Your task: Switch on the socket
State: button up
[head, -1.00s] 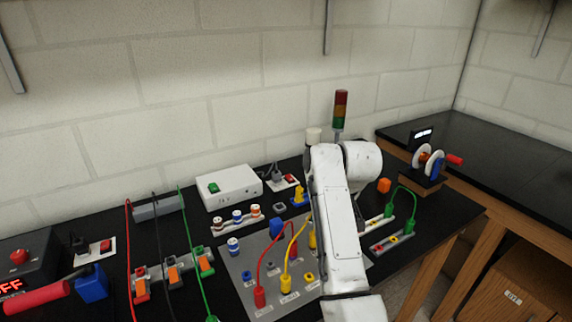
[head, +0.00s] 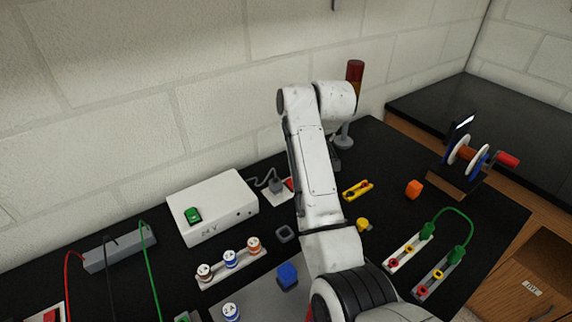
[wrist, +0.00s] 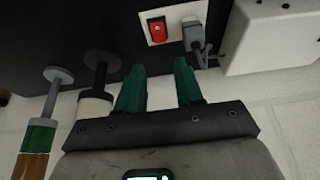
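The socket (wrist: 157,12) is a white plate with a red rocker switch (wrist: 157,29) and a grey plug (wrist: 193,36) in it; whether the switch is on or off I cannot tell. In the head view the socket (head: 290,187) lies beside the white box, partly hidden behind my arm. My gripper (wrist: 158,68) shows two teal fingers, open with nothing between them. In the wrist view the switch appears just beyond the gap between the fingertips, apart from them. In the head view my arm hides the gripper.
A white 24 V box (head: 212,205) with a green switch stands left of the socket. A signal tower (head: 354,80) stands behind my arm. A dark-topped post (wrist: 98,82) is close to my left finger. Fuses, a yellow piece (head: 358,190) and terminal strips lie around.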

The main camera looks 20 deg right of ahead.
aim_at(289, 180)
jog(key=x, duration=1)
jog(key=shift+w+f, duration=0.25)
grip_shut()
